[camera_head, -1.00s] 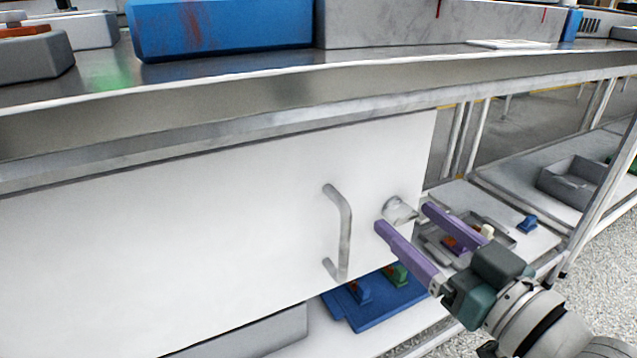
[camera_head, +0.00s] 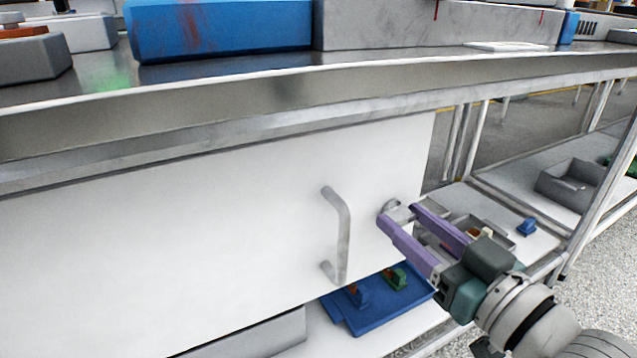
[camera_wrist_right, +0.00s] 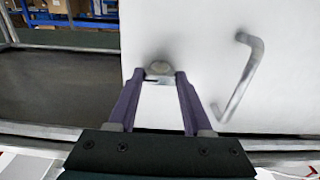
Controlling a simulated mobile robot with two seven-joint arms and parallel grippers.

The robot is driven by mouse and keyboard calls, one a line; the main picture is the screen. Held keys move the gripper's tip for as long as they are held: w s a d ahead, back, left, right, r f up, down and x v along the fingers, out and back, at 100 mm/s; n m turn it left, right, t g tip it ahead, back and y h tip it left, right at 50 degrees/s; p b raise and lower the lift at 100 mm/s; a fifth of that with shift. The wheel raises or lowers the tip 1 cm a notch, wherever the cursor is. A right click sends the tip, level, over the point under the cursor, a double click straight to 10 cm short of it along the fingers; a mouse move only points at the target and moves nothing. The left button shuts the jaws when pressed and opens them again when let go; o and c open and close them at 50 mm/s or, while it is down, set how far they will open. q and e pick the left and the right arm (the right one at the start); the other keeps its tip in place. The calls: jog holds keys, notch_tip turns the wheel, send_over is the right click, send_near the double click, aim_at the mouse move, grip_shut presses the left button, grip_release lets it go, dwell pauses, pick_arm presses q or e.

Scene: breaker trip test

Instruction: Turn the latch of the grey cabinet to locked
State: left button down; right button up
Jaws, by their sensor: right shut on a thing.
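The cabinet (camera_head: 200,240) shows as a pale, near-white front panel under the steel bench top, with a vertical bar handle (camera_head: 342,235). Its small metal latch (camera_head: 388,206) sits right of the handle, near the panel's right edge. My right gripper (camera_head: 397,216) is shut on the latch, with its two purple fingers on either side of it. In the right wrist view the latch (camera_wrist_right: 158,68) is between the fingertips, and its round base shows on the panel. The fingers hide part of the latch in the head view. My left gripper is not in view.
The bar handle is close to the left of my right fingers. A blue tray (camera_head: 375,312) with small parts lies on the shelf below. A grey bin (camera_head: 572,184) stands on the lower shelf at right. A blue box (camera_head: 220,30) is on the bench top.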

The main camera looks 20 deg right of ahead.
grip_shut()
jog(key=shift+n, duration=0.3)
jog(key=shift+r+n+p, duration=0.1)
jog(key=shift+n+p, duration=0.4)
jog(key=shift+n, duration=0.4)
jog(key=n, duration=0.2)
jog(key=shift+n+p, duration=0.3)
jog(key=shift+n, duration=0.1)
jog(key=n, duration=0.2)
jog(key=shift+n, duration=0.3)
jog(key=n, duration=0.4)
jog(key=shift+n, duration=0.3)
jog(key=n, duration=0.5)
jog(key=shift+n, duration=0.4)
